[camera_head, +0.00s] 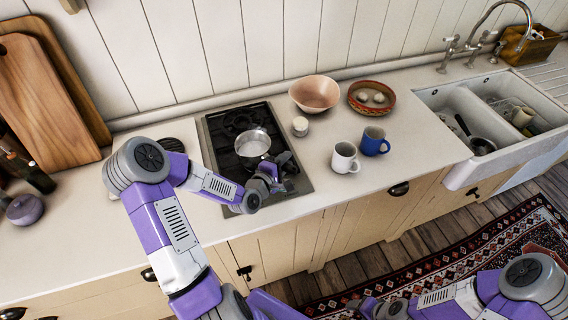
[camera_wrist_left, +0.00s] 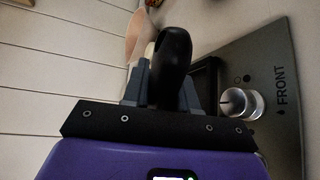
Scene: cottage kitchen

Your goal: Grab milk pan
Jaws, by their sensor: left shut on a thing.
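The milk pan (camera_head: 253,141), a small pale metal pan, is at the hob, near its middle. I cannot tell whether it touches the grate. My left gripper (camera_head: 270,177) is at the near right side of the pan, over the front of the hob. In the left wrist view its fingers (camera_wrist_left: 163,82) are shut on the pan's black handle (camera_wrist_left: 174,48). The pan's bowl is hidden in that view. My right gripper (camera_head: 383,308) is low at the bottom of the head view, over the rug side, away from the counter. Its fingers are too small to read.
Right of the hob (camera_head: 222,128) stand a small white jar (camera_head: 300,126), a pink bowl (camera_head: 315,93), a red dish (camera_head: 371,98), a white mug (camera_head: 344,158) and a blue mug (camera_head: 374,141). A hob knob (camera_wrist_left: 241,104) is close to the left fingers. The sink (camera_head: 450,103) is farther right.

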